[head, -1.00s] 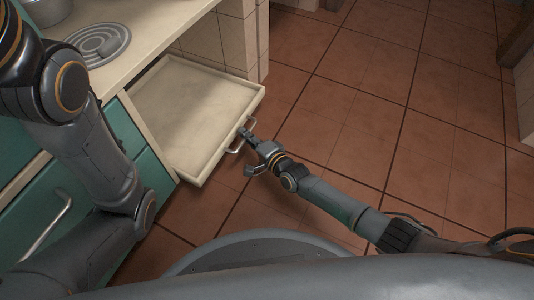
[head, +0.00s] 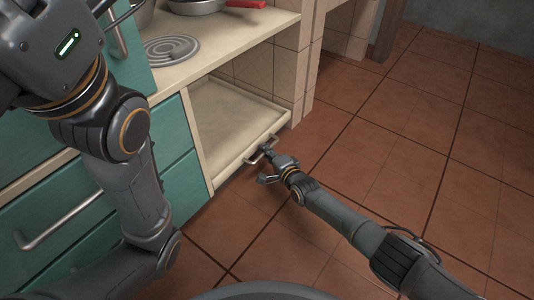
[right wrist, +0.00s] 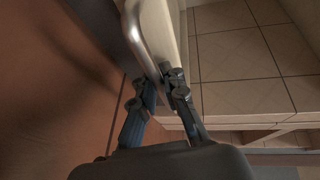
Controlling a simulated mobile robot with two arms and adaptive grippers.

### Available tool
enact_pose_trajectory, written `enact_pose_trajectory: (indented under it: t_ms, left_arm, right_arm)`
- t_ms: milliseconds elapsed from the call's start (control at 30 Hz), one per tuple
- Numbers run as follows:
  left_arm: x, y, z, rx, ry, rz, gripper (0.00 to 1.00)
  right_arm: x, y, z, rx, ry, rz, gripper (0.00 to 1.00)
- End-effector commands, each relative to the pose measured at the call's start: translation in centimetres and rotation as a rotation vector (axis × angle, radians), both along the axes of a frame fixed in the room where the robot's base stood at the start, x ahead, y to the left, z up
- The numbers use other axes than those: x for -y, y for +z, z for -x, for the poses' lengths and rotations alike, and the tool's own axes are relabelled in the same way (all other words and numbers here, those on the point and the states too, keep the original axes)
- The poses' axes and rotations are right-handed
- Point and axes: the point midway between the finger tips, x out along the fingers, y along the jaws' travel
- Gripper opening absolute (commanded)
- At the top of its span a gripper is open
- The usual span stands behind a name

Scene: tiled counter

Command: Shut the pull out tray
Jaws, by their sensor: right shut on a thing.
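The cream pull-out tray (head: 228,112) sits in the opening of the cabinet below the counter, and its front edge looks about level with the cabinet face. The tray is empty. A metal bar handle (head: 249,161) is on its front. My right gripper (head: 267,152) is shut on this handle, its arm reaching in from the lower right. The right wrist view shows the handle (right wrist: 143,32) running down between the two fingers (right wrist: 164,84). My left arm crosses the left side of the head view, and its gripper is out of the picture.
Teal drawers (head: 60,205) with a bar handle (head: 65,222) lie to the left. Above, the counter (head: 215,45) carries a hob coil (head: 172,47) and a pan (head: 197,5) with a red handle. The tiled floor (head: 400,150) is clear to the right.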

Motion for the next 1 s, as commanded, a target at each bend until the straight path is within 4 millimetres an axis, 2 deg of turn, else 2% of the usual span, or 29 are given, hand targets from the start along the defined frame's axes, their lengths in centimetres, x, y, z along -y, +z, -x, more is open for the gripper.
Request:
enact_pose_trajectory:
  t_ms: [167,200,233,667,1000]
  left_arm:
    - [0.0,0.0,0.0,0.000,0.000,0.000,0.32]
    - [0.0,0.0,0.0,0.000,0.000,0.000,0.32]
    - [0.0,0.0,0.0,0.001,0.001,0.001,0.32]
    - [-0.1,0.0,0.3,0.004,-0.001,0.003,0.32]
    - [-0.1,0.0,0.2,0.005,0.000,0.001,0.32]
  right_arm:
    - [-0.2,0.2,0.0,0.001,0.003,-0.001,0.00]
    - [-0.2,0.2,0.0,0.001,0.003,-0.001,0.18]
    - [-0.3,0.2,0.0,0.002,0.003,-0.002,0.21]
    - [0.0,0.0,0.4,-0.003,0.002,-0.004,0.21]
    - [2.0,0.6,3.6,-0.003,0.002,-0.006,0.21]
